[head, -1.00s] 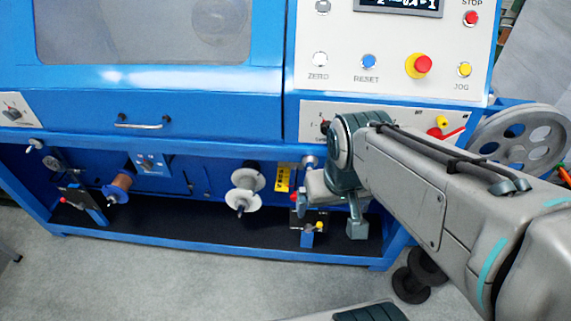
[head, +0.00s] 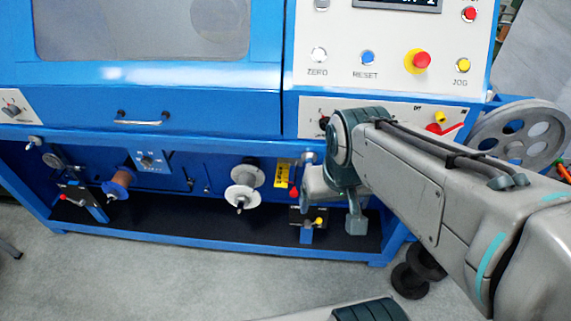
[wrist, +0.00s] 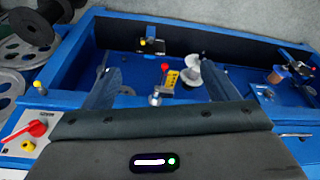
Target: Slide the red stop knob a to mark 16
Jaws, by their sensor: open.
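A small red knob (head: 294,193) shows under the machine, beside a yellow label. It also shows in the wrist view (wrist: 165,68), ahead of and between my fingers. Another red knob (head: 64,198) is on the dark bracket at the far left, also visible in the wrist view (wrist: 290,67). I cannot tell which is stop knob a, and no scale marks are readable. My gripper (wrist: 161,88) is open and empty, with its two fingers apart and not touching either red knob. In the head view my arm's wrist hides part of the gripper.
A white spool (head: 243,186) and a copper spool (head: 118,185) stick out under the machine. A yellow-knobbed bracket (head: 307,218) stands at the lower right. The blue frame (head: 215,244) edges the recess. A red switch handle (wrist: 37,128) is on the panel.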

